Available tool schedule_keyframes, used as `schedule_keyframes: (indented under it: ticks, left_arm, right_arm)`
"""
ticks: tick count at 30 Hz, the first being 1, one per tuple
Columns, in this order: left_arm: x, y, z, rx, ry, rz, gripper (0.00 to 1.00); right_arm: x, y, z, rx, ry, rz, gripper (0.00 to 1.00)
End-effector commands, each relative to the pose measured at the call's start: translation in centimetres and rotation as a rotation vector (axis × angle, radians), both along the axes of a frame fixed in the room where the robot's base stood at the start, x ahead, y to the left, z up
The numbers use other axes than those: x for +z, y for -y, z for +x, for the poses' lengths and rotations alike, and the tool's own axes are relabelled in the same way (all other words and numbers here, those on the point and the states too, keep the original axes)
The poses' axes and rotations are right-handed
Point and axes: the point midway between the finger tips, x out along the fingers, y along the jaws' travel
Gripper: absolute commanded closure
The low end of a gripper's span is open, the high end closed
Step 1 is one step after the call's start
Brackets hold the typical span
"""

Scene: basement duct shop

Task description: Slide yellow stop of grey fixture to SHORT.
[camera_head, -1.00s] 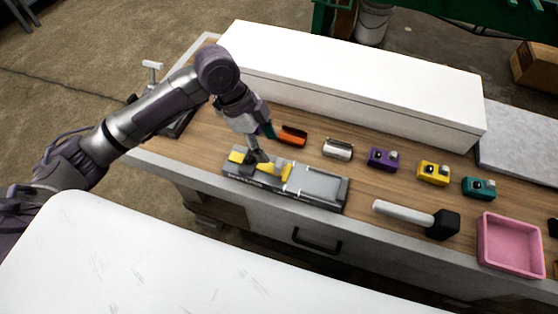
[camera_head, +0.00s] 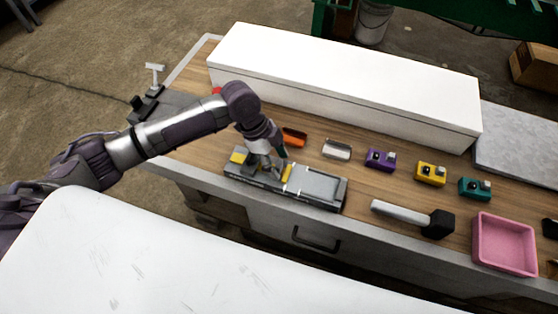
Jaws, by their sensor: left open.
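The grey fixture (camera_head: 318,186) lies on the wooden bench near its front edge. Its yellow stop (camera_head: 287,173) shows partly, just right of my left gripper. Another yellow part (camera_head: 239,157) sits at the fixture's left end. My left gripper (camera_head: 269,172) is open, low over the left half of the fixture, with its fingers at the stop. The fingers hide part of the stop, and I cannot tell whether they touch it. Markings such as SHORT are too small to read. My right gripper is not in view.
Orange (camera_head: 294,138), white (camera_head: 337,149), purple (camera_head: 380,160), yellow (camera_head: 431,173) and teal (camera_head: 475,188) pieces line the bench behind the fixture. A mallet (camera_head: 414,217) and pink tray (camera_head: 505,244) lie to the right. A long white box (camera_head: 345,88) stands behind.

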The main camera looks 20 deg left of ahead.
Motion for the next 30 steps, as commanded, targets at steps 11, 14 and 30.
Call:
schedule_keyframes:
  ticks: [11,14,30]
  left_arm:
    - [-1.25,0.5,-0.06,-0.001,0.0,0.0,0.42]
    - [-1.23,0.5,-0.05,-0.001,0.0,0.0,0.45]
    - [-1.18,0.51,-0.04,-0.001,0.0,0.0,1.0]
  right_arm:
    - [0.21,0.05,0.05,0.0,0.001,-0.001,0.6]
    - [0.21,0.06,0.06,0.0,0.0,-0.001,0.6]
    - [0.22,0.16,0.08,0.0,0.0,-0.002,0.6]
